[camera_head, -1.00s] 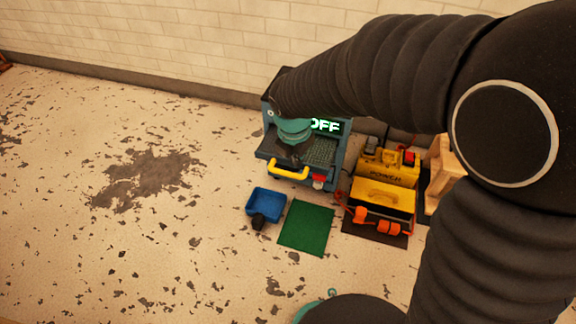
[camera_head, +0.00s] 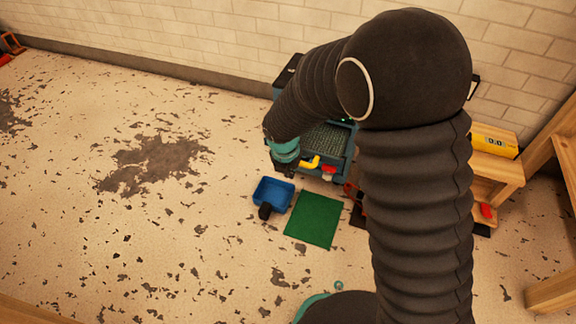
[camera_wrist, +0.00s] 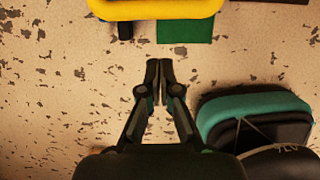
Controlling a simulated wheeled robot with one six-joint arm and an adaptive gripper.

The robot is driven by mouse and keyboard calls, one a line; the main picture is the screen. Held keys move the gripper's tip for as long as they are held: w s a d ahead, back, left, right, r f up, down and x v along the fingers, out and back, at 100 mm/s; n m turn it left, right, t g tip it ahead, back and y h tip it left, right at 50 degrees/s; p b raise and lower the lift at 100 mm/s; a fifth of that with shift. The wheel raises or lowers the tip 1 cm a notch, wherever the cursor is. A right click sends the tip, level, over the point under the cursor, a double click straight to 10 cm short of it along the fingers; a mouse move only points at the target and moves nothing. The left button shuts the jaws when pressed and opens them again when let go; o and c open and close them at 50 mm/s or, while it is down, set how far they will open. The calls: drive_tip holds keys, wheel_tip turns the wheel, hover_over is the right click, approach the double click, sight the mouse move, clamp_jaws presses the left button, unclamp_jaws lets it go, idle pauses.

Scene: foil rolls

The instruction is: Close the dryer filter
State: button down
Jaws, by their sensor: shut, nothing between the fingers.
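The dryer (camera_head: 347,150) is a dark teal machine against the wall, partly hidden by my arm. Its filter (camera_head: 325,138) shows a grey mesh face and a yellow handle (camera_head: 312,162) at the front; its left part is hidden behind my wrist. In the wrist view the yellow handle (camera_wrist: 160,9) crosses the top edge, ahead of my fingertips and apart from them. My gripper (camera_head: 285,169) is at the left front of the filter, pointing down. In the wrist view my gripper (camera_wrist: 159,70) is shut and empty. How far the filter stands out is hard to tell.
A red part (camera_head: 328,171) sits at the dryer's front right. A blue tray (camera_head: 273,193) with a black object (camera_head: 265,211) and a green mat (camera_head: 314,219) lie on the floor in front. Wooden shelving (camera_head: 497,172) stands at right. The floor to the left is clear.

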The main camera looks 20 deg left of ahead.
drive_tip(key=w, duration=0.3)
drive_tip(key=shift+w+d+f, duration=0.15)
drive_tip(key=shift+w+f, duration=0.05)
drive_tip(key=shift+w, duration=0.1)
